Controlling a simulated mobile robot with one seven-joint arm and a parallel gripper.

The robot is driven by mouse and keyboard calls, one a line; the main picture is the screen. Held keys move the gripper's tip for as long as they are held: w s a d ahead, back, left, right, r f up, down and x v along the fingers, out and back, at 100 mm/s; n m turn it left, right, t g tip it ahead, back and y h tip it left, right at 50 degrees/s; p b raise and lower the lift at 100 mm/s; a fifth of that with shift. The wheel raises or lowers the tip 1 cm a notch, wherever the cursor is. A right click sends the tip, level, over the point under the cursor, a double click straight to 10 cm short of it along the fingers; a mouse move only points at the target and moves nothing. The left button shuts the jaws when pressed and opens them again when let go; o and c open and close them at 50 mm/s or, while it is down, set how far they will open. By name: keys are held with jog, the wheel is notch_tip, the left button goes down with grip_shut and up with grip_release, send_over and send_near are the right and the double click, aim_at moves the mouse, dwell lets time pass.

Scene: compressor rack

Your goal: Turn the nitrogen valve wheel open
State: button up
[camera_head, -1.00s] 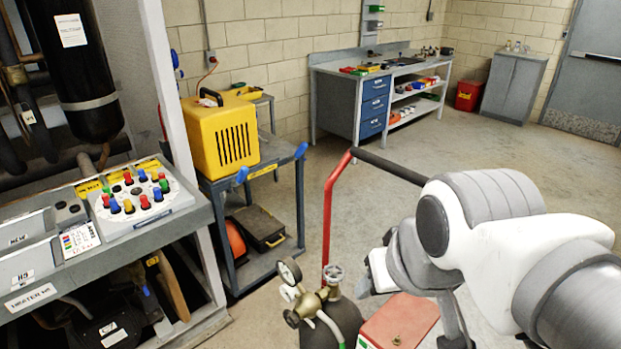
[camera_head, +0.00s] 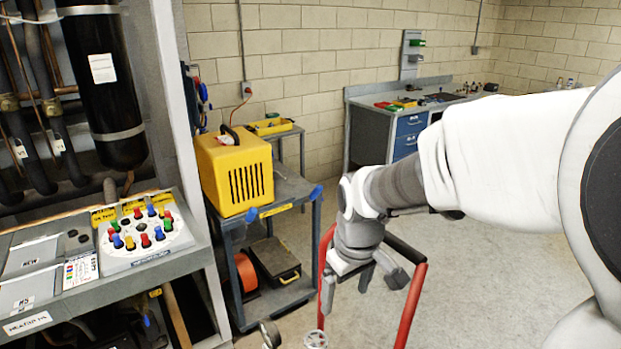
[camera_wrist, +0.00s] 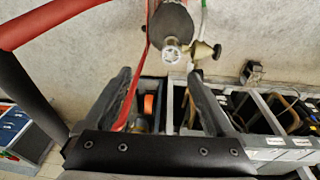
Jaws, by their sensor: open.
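The nitrogen valve wheel (camera_head: 316,340) is a small pale handwheel at the bottom edge of the head view, partly cut off. In the wrist view the wheel (camera_wrist: 171,53) is seen nearly end-on, on top of the dark cylinder (camera_wrist: 171,22), beyond the fingertips and roughly between them. A brass regulator (camera_wrist: 204,50) is beside it. My gripper (camera_head: 347,290) points down above the wheel in the head view, slightly to its right. Its fingers (camera_wrist: 158,75) are apart and empty, not touching the wheel. Most of the cylinder is hidden in the head view.
A red cart handle frame (camera_head: 413,300) stands close around my gripper. A pressure gauge (camera_head: 269,333) is left of the wheel. A blue-grey cart (camera_head: 225,215) with a yellow machine (camera_head: 235,170) and a control panel (camera_head: 140,240) stand left. Open floor (camera_head: 480,260) lies to the right.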

aim_at(316, 340)
jog(key=w+a+f+n, duration=0.1)
jog(key=f, duration=0.2)
jog(key=w+a+f+n+g+p, duration=0.1)
jog(key=a+f, duration=0.1)
jog(key=f, duration=0.1)
jog(key=w+a+f+n+g, duration=0.1)
jog(key=w+a+f, duration=0.1)
jog(key=f, duration=0.2)
notch_tip(316, 340, down, 9)
jog(key=b, duration=0.6)
jog(key=shift+a+r+m+p, duration=0.1)
jog(key=shift+r+m+p, duration=0.45)
jog(key=shift+p, duration=0.15)
jog(key=m+p, duration=0.2)
jog(key=m, duration=0.3)
jog(key=shift+r, duration=0.1)
jog(key=m+p, duration=0.2)
jog(key=m, duration=0.3)
jog(key=m+p, duration=0.3)
jog(key=m, duration=0.2)
jog(key=shift+m, duration=0.35)
jog(key=m, duration=0.2)
jog(key=m+p, duration=0.1)
jog(key=shift+f+m, duration=0.2)
jog(key=shift+m, duration=0.2)
